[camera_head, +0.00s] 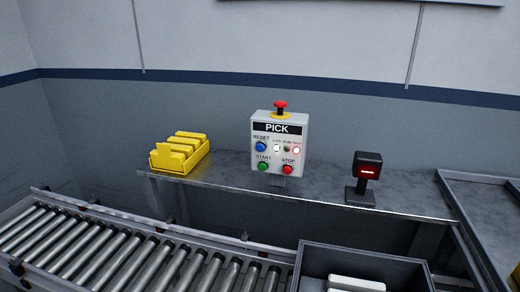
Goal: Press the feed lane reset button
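A light grey control box (279,145) labelled PICK stands on the grey shelf (225,178) against the wall. Its blue button (261,147) is at the upper left of the panel, under the label RESET. A green START button (263,167) and a red STOP button (288,170) sit below it. A red mushroom button (281,106) on a yellow base tops the box. Neither of my grippers is in view.
A yellow bin rack (180,153) stands left of the box. A black scanner (367,166) with a red light stands right. A roller conveyor (125,257) runs in front, with a dark tote (400,265) holding white items.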

